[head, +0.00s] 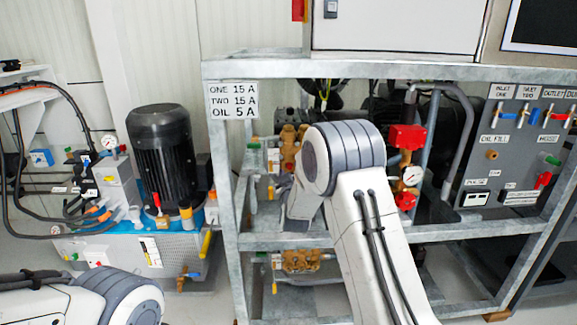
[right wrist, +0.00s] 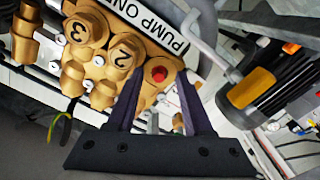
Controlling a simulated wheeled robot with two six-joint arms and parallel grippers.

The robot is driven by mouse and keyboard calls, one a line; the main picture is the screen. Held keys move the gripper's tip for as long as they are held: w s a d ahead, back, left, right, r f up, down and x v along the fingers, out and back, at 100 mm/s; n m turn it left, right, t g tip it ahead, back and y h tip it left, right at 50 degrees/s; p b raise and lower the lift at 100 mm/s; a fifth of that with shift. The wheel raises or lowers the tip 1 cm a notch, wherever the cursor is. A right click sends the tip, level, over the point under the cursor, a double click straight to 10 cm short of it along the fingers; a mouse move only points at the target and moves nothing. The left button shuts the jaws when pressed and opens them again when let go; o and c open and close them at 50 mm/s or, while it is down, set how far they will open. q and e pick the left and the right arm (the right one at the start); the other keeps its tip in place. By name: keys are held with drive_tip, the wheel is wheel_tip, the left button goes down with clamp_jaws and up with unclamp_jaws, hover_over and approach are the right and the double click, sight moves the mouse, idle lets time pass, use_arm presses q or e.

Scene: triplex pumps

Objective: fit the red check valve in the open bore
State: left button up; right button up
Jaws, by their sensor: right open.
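The red check valve (right wrist: 158,73) shows in the right wrist view as a red round end at the brass pump block (right wrist: 125,60), beside the caps marked 2 (right wrist: 122,54) and 3 (right wrist: 76,32). It sits where a third cap would be in the row; how deep it is in the bore I cannot tell. My right gripper (right wrist: 160,86) is open, with its two dark fingers on either side of the red end. In the head view my right arm hides most of the gripper and valve; the brass pump (head: 289,148) shows left of the arm. My left gripper is out of view.
A galvanized frame (head: 400,240) surrounds the pump, with a post at its left. Red-topped fittings and a gauge (head: 412,176) stand right of my arm. A valve panel (head: 510,150) is farther right. A black motor unit (head: 162,150) stands left.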

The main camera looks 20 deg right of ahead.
drive_tip(key=p+v, duration=0.2)
drive_tip(key=v, duration=0.8)
drive_tip(key=s+a+f+n+g+y, duration=0.1)
drive_tip(key=s+a+f+g+y, duration=0.1)
drive_tip(key=s+a+g+y, duration=0.5)
drive_tip(key=s+a+f+n+g, duration=0.1)
drive_tip(key=s+a, duration=0.3)
drive_tip(key=a, duration=0.8)
drive_tip(key=s+n+g, duration=0.3)
drive_tip(key=s+g, duration=0.6)
drive_tip(key=s, duration=1.9)
wheel_tip(320, 180, up, 34)
drive_tip(key=h+p, duration=0.1)
drive_tip(key=p, duration=3.3)
drive_tip(key=shift+s+m, duration=0.3)
drive_tip(key=shift+s, duration=0.15)
drive_tip(key=shift+f, duration=0.15)
